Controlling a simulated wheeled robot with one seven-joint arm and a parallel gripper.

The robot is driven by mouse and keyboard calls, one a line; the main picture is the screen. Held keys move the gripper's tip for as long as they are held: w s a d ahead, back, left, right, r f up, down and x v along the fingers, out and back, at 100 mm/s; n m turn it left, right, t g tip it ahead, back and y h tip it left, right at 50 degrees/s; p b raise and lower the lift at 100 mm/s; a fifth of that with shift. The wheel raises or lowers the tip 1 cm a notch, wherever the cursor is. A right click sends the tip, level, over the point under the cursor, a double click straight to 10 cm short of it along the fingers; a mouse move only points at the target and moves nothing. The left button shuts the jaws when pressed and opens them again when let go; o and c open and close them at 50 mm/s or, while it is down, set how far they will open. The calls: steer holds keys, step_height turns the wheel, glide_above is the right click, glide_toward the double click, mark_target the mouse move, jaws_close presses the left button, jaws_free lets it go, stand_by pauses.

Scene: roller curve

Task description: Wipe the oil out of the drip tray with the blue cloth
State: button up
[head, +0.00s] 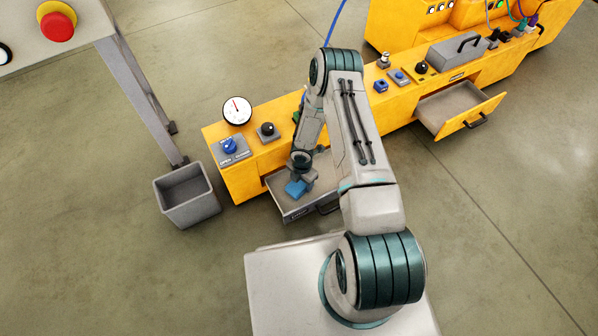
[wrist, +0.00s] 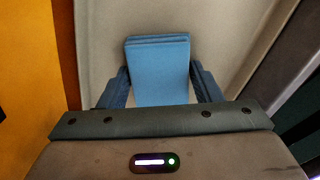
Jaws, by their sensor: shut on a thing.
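The blue cloth (head: 296,188) is a folded block, held in my gripper (head: 299,178). In the wrist view the cloth (wrist: 160,72) sits between the two fingers of my gripper (wrist: 161,88), which are shut on it. The drip tray (head: 283,208) is a grey, drawer-like tray pulled out of the low yellow cabinet. The cloth is over or in this tray; I cannot tell if it touches the floor of it. In the wrist view the tray's pale floor (wrist: 105,40) shows around the cloth. No oil is clearly visible; my arm and gripper hide part of the tray.
The yellow cabinet (head: 240,183) carries a gauge, knobs and a blue valve handle (head: 230,146). A grey bin (head: 188,197) stands on the floor to the left. A second drawer (head: 455,105) is open at the right. A red button (head: 58,25) is on a panel at top left.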

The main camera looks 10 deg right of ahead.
mark_target(300, 183)
steer(key=shift+s+a, duration=0.1)
steer(key=shift+a, duration=0.3)
steer(key=shift+s+a+r+p, duration=0.1)
steer(key=shift+r+p, duration=2.5)
steer(key=shift+r, duration=1.5)
